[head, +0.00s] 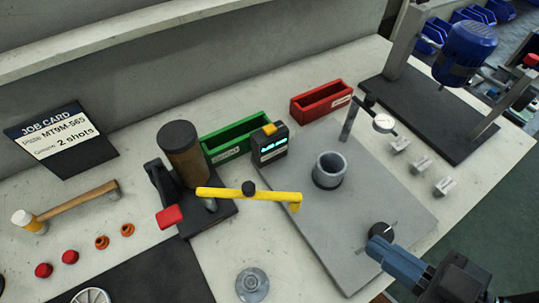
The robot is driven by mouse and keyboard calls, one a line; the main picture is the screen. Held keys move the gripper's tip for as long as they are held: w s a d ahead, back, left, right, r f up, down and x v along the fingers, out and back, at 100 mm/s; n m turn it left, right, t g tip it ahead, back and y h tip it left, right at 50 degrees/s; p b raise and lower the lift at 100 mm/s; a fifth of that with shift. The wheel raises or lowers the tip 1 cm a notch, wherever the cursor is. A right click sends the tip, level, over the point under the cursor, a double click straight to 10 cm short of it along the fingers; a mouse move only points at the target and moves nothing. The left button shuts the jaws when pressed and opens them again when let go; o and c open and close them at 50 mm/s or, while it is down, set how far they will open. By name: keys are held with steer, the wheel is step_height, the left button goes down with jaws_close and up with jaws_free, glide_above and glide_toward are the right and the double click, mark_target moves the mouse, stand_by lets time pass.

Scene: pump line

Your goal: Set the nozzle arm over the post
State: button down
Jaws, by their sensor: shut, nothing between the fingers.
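The yellow nozzle arm (250,193) reaches out to the right from the dark pump stand, with a black knob on top. Its downturned tip hangs over the left part of the grey plate (408,192), to the left of the round hollow grey post (329,170) and apart from it. The post stands upright on the plate with its top clear. My gripper (376,246) is at the lower right, shut and empty, away from the nozzle arm. Its tip is close beside a black round dial (381,231) on the plate; I cannot tell whether they touch.
The pump's brown cylinder (184,150) and red lever end (169,216) stand left of the plate. A black-and-yellow display box (270,145), green bin (235,137) and red bin (321,101) lie behind. A gauge stand (349,119) rises behind the post. Small grey clips (421,164) are at right.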

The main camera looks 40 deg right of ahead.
steer(key=w+a+m+t+b, duration=0.1)
steer(key=w+a+m, duration=0.25)
steer(key=w, duration=0.75)
steer(key=w+a+m+t+b, duration=0.1)
steer(key=w+a+m+t, duration=0.3)
steer(key=w, duration=0.6)
steer(key=w+a+r+n+g+y+b, duration=0.1)
steer(key=w+a+r+n+g+y, duration=0.25)
steer(key=w+r+n+y, duration=0.4)
steer(key=w+a+r+n+g+y+b, duration=0.2)
steer(key=w+a+r+n+y, duration=0.3)
steer(key=w+r, duration=0.4)
steer(key=s+d+f+n+g+h, duration=0.1)
steer(key=s+d+f+g, duration=0.2)
steer(key=d+f+g, duration=0.2)
steer(key=s+d+f+n+g+h+b, duration=0.1)
steer(key=d+f+g, duration=0.4)
steer(key=d, duration=0.6)
steer(key=s+d+f+n+g+h+b, duration=0.1)
steer(key=s+d+f+n+g+h, duration=0.2)
steer(key=s+d+f+g, duration=0.2)
steer(key=s+d+f, duration=0.1)
steer(key=d, duration=0.2)
steer(key=shift+d, duration=0.25)
